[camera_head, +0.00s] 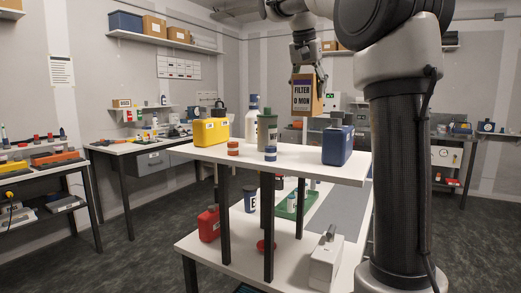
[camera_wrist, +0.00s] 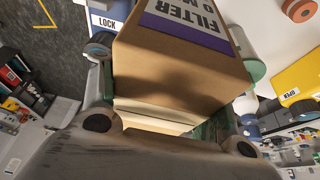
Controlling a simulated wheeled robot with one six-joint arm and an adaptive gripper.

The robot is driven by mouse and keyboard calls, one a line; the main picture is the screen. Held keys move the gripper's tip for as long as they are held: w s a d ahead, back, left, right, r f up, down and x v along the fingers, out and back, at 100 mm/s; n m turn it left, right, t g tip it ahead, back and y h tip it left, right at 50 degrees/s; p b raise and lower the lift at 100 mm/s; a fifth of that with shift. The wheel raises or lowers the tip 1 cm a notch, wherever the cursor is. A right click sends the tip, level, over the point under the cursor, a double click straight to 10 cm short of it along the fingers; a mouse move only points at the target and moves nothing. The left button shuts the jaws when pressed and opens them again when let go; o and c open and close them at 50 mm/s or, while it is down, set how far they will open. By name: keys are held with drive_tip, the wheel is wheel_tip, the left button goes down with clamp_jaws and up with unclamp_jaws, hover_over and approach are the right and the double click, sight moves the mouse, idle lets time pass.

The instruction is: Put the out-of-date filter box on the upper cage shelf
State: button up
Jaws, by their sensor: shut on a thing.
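My gripper (camera_head: 307,76) is shut on the filter box (camera_head: 301,103), a brown carton with a white label reading "FILTER" and "O MON" and a purple band. It holds the box upright in the air above the back right of the white two-level bench (camera_head: 345,178). In the wrist view the box (camera_wrist: 180,68) fills the middle between the fingers, and its label is upside down. I cannot tell which shelf is the upper cage shelf.
The bench's top level bears a yellow case (camera_head: 211,131), a grey-green canister (camera_head: 267,133), a white bottle (camera_head: 252,120), two small jars and a blue case (camera_head: 337,146). Below are a red canister (camera_head: 208,224) and a white case (camera_head: 326,259). A wall shelf (camera_head: 165,41) holds boxes.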

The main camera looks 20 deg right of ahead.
drive_tip(key=f, duration=0.8)
drive_tip(key=shift+w+f, duration=0.35)
drive_tip(key=shift+w, duration=0.05)
drive_tip(key=shift+f, duration=2.35)
drive_tip(key=o, duration=1.6)
